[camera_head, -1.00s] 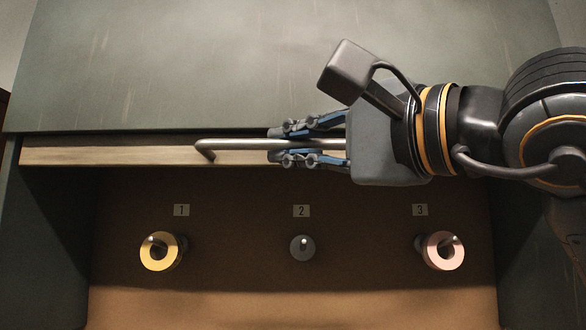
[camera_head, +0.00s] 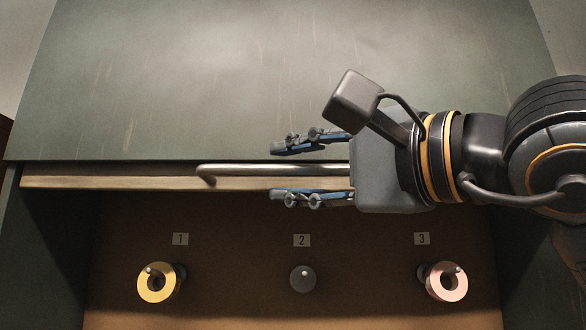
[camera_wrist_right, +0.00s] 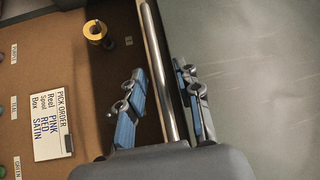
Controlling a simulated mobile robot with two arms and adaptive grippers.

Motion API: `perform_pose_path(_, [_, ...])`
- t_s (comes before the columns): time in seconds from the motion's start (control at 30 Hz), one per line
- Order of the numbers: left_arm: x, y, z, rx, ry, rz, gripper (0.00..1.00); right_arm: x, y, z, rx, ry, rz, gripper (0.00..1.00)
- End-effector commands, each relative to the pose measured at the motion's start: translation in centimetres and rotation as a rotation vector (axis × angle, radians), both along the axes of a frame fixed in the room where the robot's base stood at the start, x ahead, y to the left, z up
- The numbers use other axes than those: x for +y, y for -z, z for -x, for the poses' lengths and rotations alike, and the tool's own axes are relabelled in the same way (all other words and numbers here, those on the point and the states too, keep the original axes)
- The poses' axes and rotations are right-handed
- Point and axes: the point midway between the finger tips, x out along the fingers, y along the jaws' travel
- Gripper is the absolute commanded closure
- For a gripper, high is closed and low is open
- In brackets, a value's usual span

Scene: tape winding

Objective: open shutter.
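The shutter's lower edge is a pale wooden strip (camera_head: 110,183) with a metal bar handle (camera_head: 250,169) along it. The strip sits high, above the pegs, and the space under it is open. My right gripper (camera_head: 280,172) comes from the right with its fingers apart, one above and one below the handle. In the right wrist view the handle (camera_wrist_right: 162,80) runs between the two open fingers (camera_wrist_right: 165,92), with gaps beside it. My left gripper is not in view.
Under the strip, a yellow reel (camera_head: 158,282) is on peg 1 and a pink reel (camera_head: 447,281) on peg 3. Peg 2 (camera_head: 303,279) is bare. A pick order sign (camera_wrist_right: 52,112) shows in the right wrist view.

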Motion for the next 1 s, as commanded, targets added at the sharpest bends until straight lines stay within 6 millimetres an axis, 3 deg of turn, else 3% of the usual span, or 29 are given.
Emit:
perform_pose_path(0.5, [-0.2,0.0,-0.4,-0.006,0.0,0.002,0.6,-7.0,1.2,6.6,-0.002,0.003,-0.003,0.66])
perform_pose_path(0.7, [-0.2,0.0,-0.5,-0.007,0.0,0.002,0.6,-8.1,1.6,7.8,0.0,0.001,0.0,0.66])
perform_pose_path(1.0, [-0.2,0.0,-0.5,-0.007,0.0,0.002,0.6,-8.2,1.6,8.0,0.0,0.0,0.0,0.66])
